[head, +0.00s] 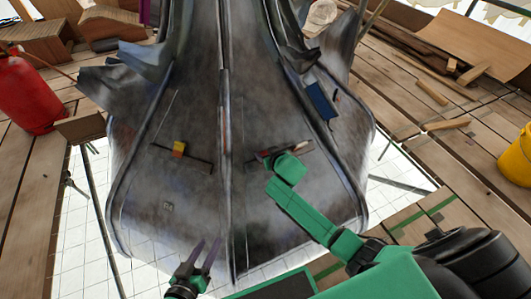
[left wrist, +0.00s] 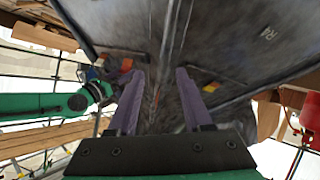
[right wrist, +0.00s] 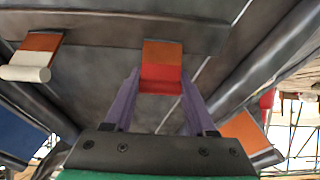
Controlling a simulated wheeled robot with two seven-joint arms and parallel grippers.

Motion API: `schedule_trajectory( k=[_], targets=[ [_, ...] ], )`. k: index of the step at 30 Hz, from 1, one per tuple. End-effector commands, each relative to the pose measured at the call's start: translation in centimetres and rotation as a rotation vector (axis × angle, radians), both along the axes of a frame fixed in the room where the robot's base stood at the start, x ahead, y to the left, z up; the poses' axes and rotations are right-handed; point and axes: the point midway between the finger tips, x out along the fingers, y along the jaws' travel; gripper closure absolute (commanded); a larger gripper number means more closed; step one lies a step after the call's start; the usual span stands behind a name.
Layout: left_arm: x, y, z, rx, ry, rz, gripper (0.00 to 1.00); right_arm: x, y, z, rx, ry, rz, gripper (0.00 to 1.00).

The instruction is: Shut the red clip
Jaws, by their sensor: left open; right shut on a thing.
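The red clip (right wrist: 160,77) shows in the right wrist view as a bright red block below an orange face, on the dark metal spire. The fingers of my right gripper (right wrist: 160,105) are shut on its red part from either side. In the head view my right gripper (head: 268,158) reaches the spire's right half and hides most of the clip. I cannot tell whether the clip is open or shut. My left gripper (head: 208,252) is open and empty at the spire's lower front; its purple fingers (left wrist: 158,95) stand apart in the left wrist view.
A yellow and orange block (head: 179,148) sits on a strip on the spire's left half. A blue panel (head: 321,100) is higher on the right. A raised seam (head: 226,130) divides the spire (head: 180,205).

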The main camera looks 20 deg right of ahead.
Motion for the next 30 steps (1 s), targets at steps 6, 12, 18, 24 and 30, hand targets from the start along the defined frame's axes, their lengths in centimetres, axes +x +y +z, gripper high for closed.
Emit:
schedule_trajectory(
  k=[6,12,18,24,30],
  targets=[
    [0.0,0.0,0.0,-0.001,0.000,0.000,0.50,0.0,0.1,0.0,0.001,0.000,0.002,0.99],
    [0.0,-0.1,0.1,-0.003,-0.001,0.002,0.50,0.0,0.1,0.0,0.001,0.000,0.002,0.14],
    [0.1,-0.1,0.1,-0.006,-0.001,0.004,0.50,0.0,0.0,0.0,0.001,0.000,0.001,0.14],
    [0.2,0.4,1.0,0.031,0.038,-0.012,0.50,-1.1,0.0,1.0,0.001,0.000,0.000,0.14],
    [0.5,2.4,2.4,0.146,0.167,-0.040,0.50,-3.8,-0.2,3.0,0.002,0.002,0.001,0.14]
  ],
)
